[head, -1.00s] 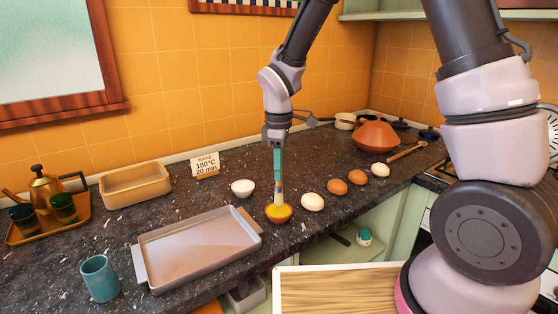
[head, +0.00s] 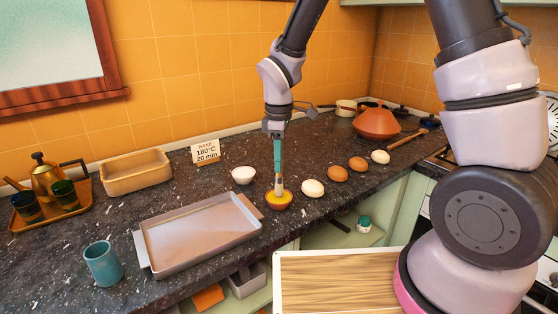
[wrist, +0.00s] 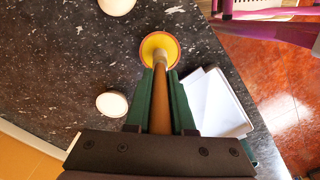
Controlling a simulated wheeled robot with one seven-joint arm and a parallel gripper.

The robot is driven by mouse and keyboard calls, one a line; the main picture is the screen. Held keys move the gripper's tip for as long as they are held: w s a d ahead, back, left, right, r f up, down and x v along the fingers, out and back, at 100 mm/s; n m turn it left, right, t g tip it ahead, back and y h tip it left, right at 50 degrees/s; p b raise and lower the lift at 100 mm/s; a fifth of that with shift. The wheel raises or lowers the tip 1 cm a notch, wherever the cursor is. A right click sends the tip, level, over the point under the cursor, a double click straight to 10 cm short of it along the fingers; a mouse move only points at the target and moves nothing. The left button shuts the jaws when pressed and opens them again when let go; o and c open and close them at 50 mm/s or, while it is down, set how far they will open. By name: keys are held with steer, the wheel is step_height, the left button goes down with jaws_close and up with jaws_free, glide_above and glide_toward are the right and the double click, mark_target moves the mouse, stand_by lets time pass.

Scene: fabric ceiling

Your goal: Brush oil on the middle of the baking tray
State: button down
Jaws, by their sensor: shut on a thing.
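My gripper (head: 277,135) is shut on the handle of a brush (head: 278,170), which points straight down. In the wrist view the brown brush handle (wrist: 161,105) lies between the two green fingers (wrist: 162,100). The brush tip is in a small bowl of yellow oil (head: 279,203); the bowl also shows in the wrist view (wrist: 147,48). The tip itself is hidden in the bowl. The grey baking tray (head: 197,266) lies on the counter just left of the bowl, empty, with a handle at each end. Its corner shows in the wrist view (wrist: 240,128).
A white egg (head: 312,188) and several other eggs lie to the right. A teal cup (head: 103,263) stands left of the tray. A bake sign (head: 206,151) and a loaf pan (head: 136,181) are at the back.

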mark_target(279, 176)
steer(key=shift+f, duration=0.55)
stand_by(1.2)
step_height(279, 176, up, 7)
stand_by(0.8)
steer(key=shift+s, duration=0.1)
stand_by(0.4)
